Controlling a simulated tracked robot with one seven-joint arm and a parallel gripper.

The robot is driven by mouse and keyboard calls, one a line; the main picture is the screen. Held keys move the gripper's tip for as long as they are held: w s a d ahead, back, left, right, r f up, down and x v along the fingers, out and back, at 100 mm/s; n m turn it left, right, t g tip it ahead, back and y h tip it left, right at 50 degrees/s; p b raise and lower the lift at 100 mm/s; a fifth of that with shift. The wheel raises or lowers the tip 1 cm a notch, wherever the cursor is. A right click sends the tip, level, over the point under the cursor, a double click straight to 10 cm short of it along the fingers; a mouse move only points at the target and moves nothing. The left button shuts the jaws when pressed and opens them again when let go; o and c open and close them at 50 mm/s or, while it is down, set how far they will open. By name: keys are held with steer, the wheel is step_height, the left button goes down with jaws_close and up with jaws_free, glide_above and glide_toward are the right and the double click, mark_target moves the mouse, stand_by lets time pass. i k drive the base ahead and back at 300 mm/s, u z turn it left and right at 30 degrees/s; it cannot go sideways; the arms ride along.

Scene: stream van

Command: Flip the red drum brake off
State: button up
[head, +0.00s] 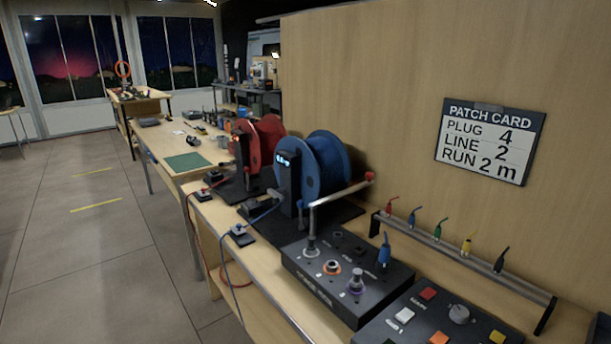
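The red drum (268,138) stands on the bench behind the blue drum (330,168), which partly hides it. A dark upright with a small lit orange-red spot is at the red drum's left side. A small dark box (212,178) with a red part on top lies on the bench left of the red drum. I cannot make out the brake or its position at this size. My gripper is not in view.
A silver bar (340,192) with a red end crosses before the blue drum. A black control box (345,278) and a button panel (430,318) stand in front. A rack of coloured plugs (460,262) is at right. Cables hang over the left edge. Open floor lies left.

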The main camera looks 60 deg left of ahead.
mark_target(246, 169)
steer(key=z, duration=0.75)
steer(key=k, duration=2.05)
steer(key=z, duration=0.65)
steer(key=i, duration=0.15)
steer(key=u, duration=3.3)
steer(key=i, duration=1.35)
